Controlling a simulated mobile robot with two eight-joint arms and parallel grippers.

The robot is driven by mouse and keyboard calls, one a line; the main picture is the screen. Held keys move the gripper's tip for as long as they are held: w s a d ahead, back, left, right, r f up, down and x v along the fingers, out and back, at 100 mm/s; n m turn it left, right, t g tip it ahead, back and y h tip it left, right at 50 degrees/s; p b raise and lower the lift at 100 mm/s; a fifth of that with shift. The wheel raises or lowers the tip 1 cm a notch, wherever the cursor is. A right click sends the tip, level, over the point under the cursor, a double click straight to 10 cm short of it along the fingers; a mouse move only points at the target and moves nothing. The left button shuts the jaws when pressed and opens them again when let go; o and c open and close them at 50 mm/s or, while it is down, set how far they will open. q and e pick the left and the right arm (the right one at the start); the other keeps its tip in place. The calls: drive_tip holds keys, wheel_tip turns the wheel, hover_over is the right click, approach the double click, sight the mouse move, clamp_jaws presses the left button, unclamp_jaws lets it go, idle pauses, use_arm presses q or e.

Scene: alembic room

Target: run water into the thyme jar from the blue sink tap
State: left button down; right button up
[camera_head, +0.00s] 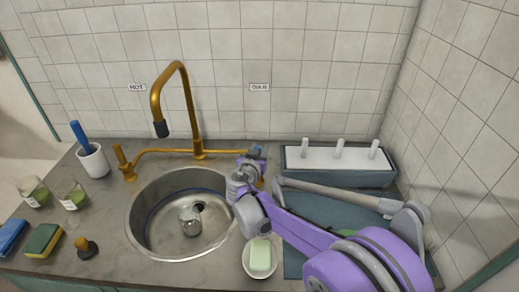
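A small clear jar (190,221) stands in the round steel sink (143,237), near the drain; its label cannot be read. A brass tap has a tall curved spout (156,95) with a dark nozzle above the sink. No water stream shows. The blue tap handle (255,151) is at the right end of the brass pipe, partly hidden. My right gripper (252,166) is at this handle, pointing toward the wall; its fingers are too small and covered to tell open from shut. My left gripper is not in view.
Two labelled jars with green contents (33,192) (72,194), a white cup with a blue brush (93,160), sponges (44,240) and a stopper (87,249) stand left. A soap dish (248,262) is beside the sink, under my arm. A pegged rack (340,178) stands back right.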

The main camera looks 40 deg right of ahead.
drive_tip(key=o, duration=0.4)
drive_tip(key=v, duration=1)
drive_tip(key=shift+s+a+p, duration=0.2)
drive_tip(key=shift+a+p, duration=0.1)
